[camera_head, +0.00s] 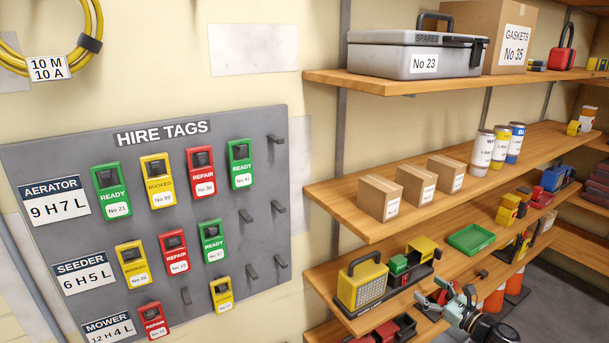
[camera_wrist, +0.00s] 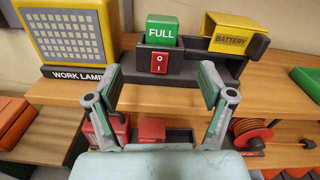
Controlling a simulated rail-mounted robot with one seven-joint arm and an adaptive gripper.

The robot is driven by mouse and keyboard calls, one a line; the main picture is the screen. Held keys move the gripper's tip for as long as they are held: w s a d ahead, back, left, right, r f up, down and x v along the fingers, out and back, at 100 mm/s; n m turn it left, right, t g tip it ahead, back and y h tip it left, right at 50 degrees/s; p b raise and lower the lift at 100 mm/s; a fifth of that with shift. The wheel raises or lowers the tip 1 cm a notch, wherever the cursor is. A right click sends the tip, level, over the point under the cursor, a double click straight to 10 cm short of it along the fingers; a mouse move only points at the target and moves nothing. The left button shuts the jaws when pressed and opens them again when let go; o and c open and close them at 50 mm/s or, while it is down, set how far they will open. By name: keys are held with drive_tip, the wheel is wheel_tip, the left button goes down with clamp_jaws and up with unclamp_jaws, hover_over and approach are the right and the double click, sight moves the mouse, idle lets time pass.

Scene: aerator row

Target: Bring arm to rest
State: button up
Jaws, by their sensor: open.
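My gripper (camera_head: 433,293) is at the lower right in the head view, in front of the shelves and to the right of the tag board. In the wrist view its two fingers (camera_wrist: 161,90) stand wide apart with nothing between them. The grey HIRE TAGS board (camera_head: 225,268) hangs on the wall at left. Its AERATOR row holds a green READY tag (camera_head: 111,190), a yellow BOOKED tag (camera_head: 158,181), a red REPAIR tag (camera_head: 201,173) and another green READY tag (camera_head: 240,164). The peg (camera_head: 276,139) at that row's right end is bare.
A green tray (camera_head: 471,239) and cardboard boxes (camera_head: 380,197) sit on nearby shelves. Space before the board looks clear.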

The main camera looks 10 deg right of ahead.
drive_tip(key=s+a+f+n+g, duration=0.4)
drive_tip(key=f+n, duration=0.1)
drive_tip(key=f, duration=0.4)
drive_tip(key=s+a+f+n+g+h, duration=0.1)
drive_tip(key=s+a+f+n+g, duration=0.4)
drive_tip(key=f, duration=0.4)
drive_tip(key=s+a+f+n+g, duration=0.35)
drive_tip(key=f+n, duration=0.25)
drive_tip(key=f, duration=0.3)
drive_tip(key=s+a+f+n+g+h, duration=0.2)
drive_tip(key=s+a+f+n+g, duration=0.1)
drive_tip(key=s, duration=0.6)
drive_tip(key=s+a+f+n+g+h, duration=0.2)
drive_tip(key=s+a+f+n+g, duration=0.2)
drive_tip(key=s+a+f+n, duration=0.2)
drive_tip(key=s+a+f+n+g+h, duration=0.2)
drive_tip(key=s+f, duration=0.6)
drive_tip(key=s, duration=0.5)
drive_tip(key=a+n+g, duration=0.1)
drive_tip(key=a+n, duration=0.1)
drive_tip(key=a, duration=0.1)
drive_tip(key=shift+n+h, duration=0.3)
drive_tip(key=shift+s+r+g, duration=0.1)
drive_tip(key=shift+g, duration=0.15)
